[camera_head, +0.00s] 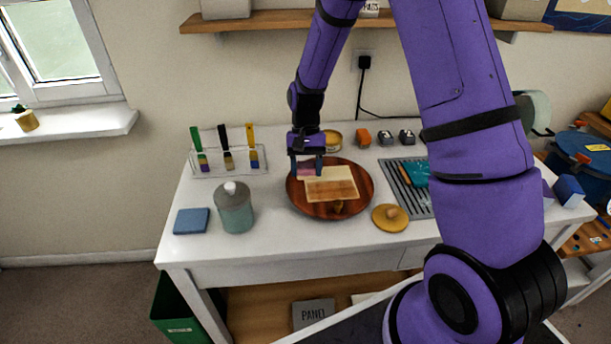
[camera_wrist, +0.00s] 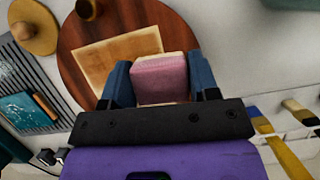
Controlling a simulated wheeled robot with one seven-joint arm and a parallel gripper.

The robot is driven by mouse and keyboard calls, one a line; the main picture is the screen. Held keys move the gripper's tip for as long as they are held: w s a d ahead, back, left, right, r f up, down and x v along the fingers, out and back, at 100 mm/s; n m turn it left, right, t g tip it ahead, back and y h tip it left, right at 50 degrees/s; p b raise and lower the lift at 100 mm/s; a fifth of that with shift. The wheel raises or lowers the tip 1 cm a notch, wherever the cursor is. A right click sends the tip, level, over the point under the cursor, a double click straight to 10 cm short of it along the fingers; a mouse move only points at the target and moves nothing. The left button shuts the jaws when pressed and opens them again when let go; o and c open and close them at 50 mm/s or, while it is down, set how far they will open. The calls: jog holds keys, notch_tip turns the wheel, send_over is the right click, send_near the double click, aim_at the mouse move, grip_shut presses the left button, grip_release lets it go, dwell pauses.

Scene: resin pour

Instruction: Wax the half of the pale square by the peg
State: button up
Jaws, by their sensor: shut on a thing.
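The pale square (camera_head: 322,174) lies on a round brown wooden board (camera_head: 362,178). Its half toward the peg (camera_head: 338,206) looks browner; the far half is pale cream. The peg stands on the board near its front edge and shows at the top of the wrist view (camera_wrist: 87,9). My gripper (camera_wrist: 160,85) is shut on a pink block (camera_wrist: 160,72), held between its blue fingers. In the head view my gripper (camera_head: 306,167) is over the square's far left corner. I cannot tell whether the block touches the square (camera_wrist: 115,62).
A grey-green bottle (camera_head: 235,208) and blue block (camera_head: 192,221) stand left of the board. A rack of brushes (camera_head: 228,162) is behind them. A knobbed yellow disc (camera_head: 389,218) and a ribbed grey tray (camera_head: 417,203) lie right. A tin (camera_head: 333,141) and small blocks line the back.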

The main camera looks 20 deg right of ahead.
jog(key=shift+r, duration=1.2)
